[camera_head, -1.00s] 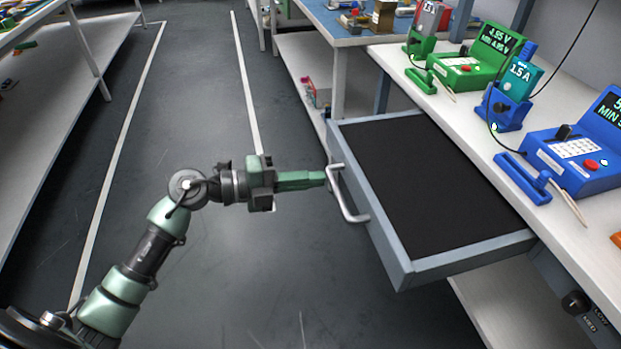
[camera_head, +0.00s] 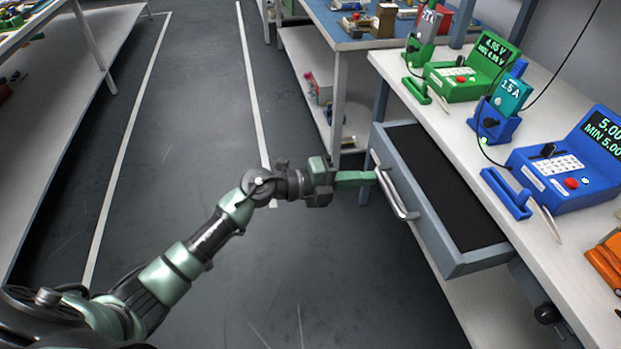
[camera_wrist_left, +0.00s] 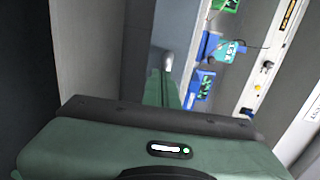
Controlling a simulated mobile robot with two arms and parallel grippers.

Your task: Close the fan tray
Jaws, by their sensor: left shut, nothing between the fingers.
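The fan tray (camera_head: 436,222) is a grey drawer with a dark inside, under the white bench. It stands partly out, its rear part under the bench top. A silver bar handle (camera_head: 400,196) is on its front. My left gripper (camera_head: 376,177) is shut and empty, its fingertips at the far end of the handle, against or very close to the drawer front. In the left wrist view the green fingers (camera_wrist_left: 162,88) point at a grey surface, with a bit of the handle (camera_wrist_left: 167,62) at their tips. My right gripper is not in view.
The white bench (camera_head: 450,122) carries a green tester (camera_head: 465,75), a blue tester (camera_head: 565,165) and a small blue holder (camera_head: 497,122). A blue-topped table (camera_head: 345,35) stands beyond. Open floor (camera_head: 215,130) lies left of the drawer.

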